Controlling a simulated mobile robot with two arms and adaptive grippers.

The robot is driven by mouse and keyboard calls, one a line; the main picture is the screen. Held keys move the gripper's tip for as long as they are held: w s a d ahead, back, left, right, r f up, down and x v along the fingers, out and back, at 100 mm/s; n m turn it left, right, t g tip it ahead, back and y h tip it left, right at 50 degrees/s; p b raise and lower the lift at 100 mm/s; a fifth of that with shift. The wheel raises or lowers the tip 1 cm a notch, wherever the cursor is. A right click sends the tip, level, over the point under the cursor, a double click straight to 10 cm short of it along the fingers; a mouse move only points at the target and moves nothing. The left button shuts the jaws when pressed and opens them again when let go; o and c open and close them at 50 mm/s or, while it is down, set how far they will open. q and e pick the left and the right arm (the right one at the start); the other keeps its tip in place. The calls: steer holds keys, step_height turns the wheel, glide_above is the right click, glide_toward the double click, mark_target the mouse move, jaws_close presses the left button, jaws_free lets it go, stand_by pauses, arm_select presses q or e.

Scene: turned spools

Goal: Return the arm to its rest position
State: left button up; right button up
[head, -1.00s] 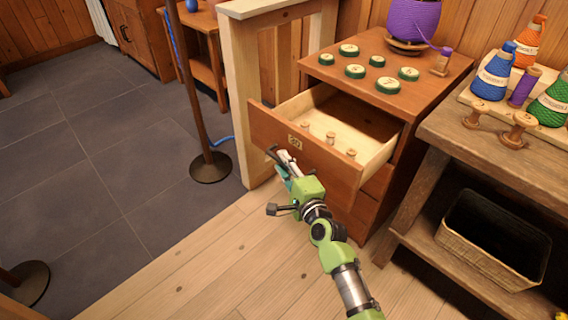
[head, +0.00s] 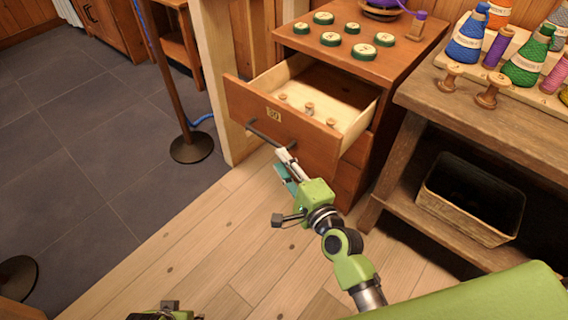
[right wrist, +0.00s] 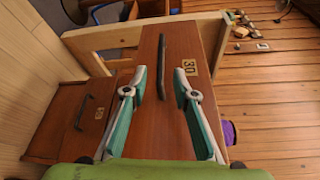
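My right gripper (head: 282,160) is just in front of the open top drawer (head: 240,101) of a brown cabinet. In the right wrist view the two teal-lined fingers (right wrist: 160,70) are apart, with the dark bar handle (right wrist: 163,62) showing beyond the gap between them. Nothing is held. In the head view the handle (head: 268,134) runs along the drawer front, beside the fingertips; I cannot tell whether they touch. A green and dark part of my left arm (head: 165,313) shows at the bottom edge; its fingers cannot be made out.
Small wooden spools (head: 309,108) stand in the drawer. Green-rimmed discs (head: 330,39) lie on the cabinet top. A wooden bench (head: 440,95) at the right holds thread cones, with a basket (head: 470,198) below. A post base (head: 191,148) stands left. The floor in front is clear.

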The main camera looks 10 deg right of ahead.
steer(key=shift+s, duration=0.15)
stand_by(0.4)
